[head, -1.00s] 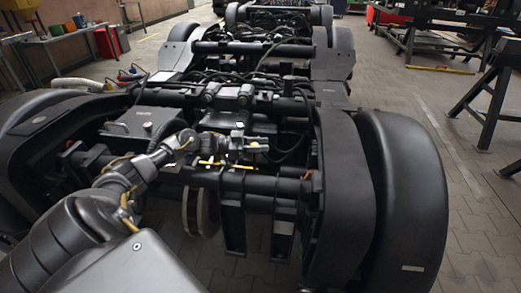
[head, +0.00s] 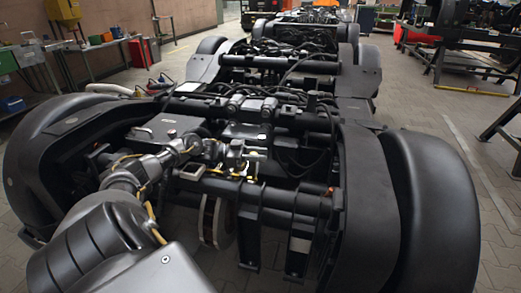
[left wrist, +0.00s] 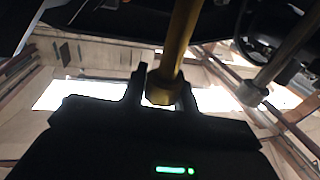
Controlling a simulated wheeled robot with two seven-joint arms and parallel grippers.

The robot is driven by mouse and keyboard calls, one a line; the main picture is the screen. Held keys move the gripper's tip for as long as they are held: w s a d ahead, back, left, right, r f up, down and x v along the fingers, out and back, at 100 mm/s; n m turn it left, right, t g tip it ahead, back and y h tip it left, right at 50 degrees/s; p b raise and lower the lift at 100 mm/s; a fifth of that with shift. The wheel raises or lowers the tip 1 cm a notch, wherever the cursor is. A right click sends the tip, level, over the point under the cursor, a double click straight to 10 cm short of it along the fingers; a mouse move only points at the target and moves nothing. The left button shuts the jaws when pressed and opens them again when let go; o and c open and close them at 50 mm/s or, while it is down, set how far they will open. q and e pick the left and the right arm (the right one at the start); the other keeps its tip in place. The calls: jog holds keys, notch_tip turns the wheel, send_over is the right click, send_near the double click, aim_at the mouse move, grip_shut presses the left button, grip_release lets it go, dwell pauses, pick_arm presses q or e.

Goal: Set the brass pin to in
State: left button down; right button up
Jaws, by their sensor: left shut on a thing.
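The brass pin (left wrist: 182,40) is a yellow-brown rod with a wider collar at its lower end. In the left wrist view, it comes down from the top to between the fingers of my left gripper (left wrist: 162,88), which is shut on it. In the head view my left gripper (head: 238,156) is over the near cross tube of the dark bogie (head: 358,190). The pin is too small and covered there to tell how deep it sits. My right gripper is not in view.
A grey rod (left wrist: 282,62) with a wider end stands to the right of the pin. A round disc (head: 216,222) hangs under the near tube. Cables and tubes crowd the bogie behind the gripper. Paved floor (head: 500,235) is free at the right.

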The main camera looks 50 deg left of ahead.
pick_arm(q)
jog(key=c, duration=1.4)
grip_release()
jog(key=shift+s+a+f, duration=0.1)
jog(key=shift+s+a, duration=0.05)
jog(key=shift+c, duration=0.2)
jog(key=shift+o, duration=1.3)
jog(key=shift+s+a, duration=0.15)
jog(key=shift+o, duration=0.4)
jog(key=v, duration=0.7)
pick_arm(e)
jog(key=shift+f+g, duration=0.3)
